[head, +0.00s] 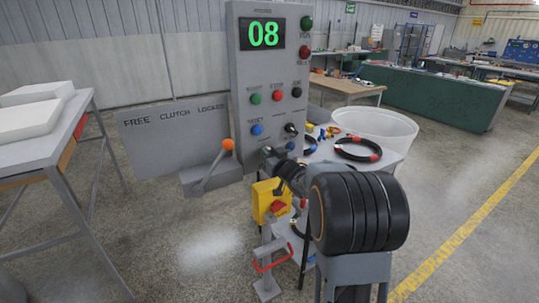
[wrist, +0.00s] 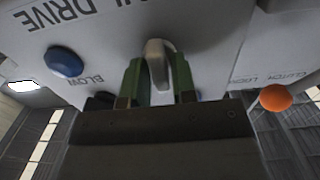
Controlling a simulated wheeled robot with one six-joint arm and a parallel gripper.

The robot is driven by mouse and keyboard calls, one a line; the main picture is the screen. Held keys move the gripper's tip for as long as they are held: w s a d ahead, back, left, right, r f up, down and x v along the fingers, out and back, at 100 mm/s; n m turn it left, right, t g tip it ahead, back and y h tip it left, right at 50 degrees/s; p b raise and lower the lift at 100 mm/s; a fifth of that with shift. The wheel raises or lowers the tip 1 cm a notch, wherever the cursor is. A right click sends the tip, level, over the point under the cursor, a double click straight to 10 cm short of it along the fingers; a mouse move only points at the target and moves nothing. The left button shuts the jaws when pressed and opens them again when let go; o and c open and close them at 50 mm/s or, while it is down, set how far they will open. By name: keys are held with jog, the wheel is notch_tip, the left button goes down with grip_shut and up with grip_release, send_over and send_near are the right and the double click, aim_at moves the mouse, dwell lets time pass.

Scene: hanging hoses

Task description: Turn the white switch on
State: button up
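The white switch shows in the wrist view as a pale curved lever (wrist: 158,52) on the grey panel, under lettering that ends in "DRIVE". My gripper's two green fingers (wrist: 160,82) stand on either side of it, close to its sides. I cannot tell whether they press on it. My dark wrist hides part of the area below.
A blue button (wrist: 65,62) is beside the fingers, and an orange lever knob (wrist: 275,97) is at the right. In the head view the orange knob (head: 228,144) sits on the clutch lever. A green "08" display (head: 263,34) is lit. A white tub (head: 375,130) stands behind my arm.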

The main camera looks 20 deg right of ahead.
grip_shut()
jog(key=m+p, duration=0.2)
jog(key=m, duration=0.1)
jog(key=shift+d+r+m+p, duration=0.1)
jog(key=shift+r+m+p, duration=0.05)
jog(key=shift+m+p, duration=0.2)
jog(key=m+p, duration=0.2)
jog(key=m, duration=0.2)
jog(key=shift+m, duration=0.35)
jog(key=shift+d+f+m+p, duration=0.1)
jog(key=shift+f+m+p, duration=0.1)
jog(key=shift+m+p, duration=0.1)
jog(key=shift+o, duration=1.6)
grip_release()
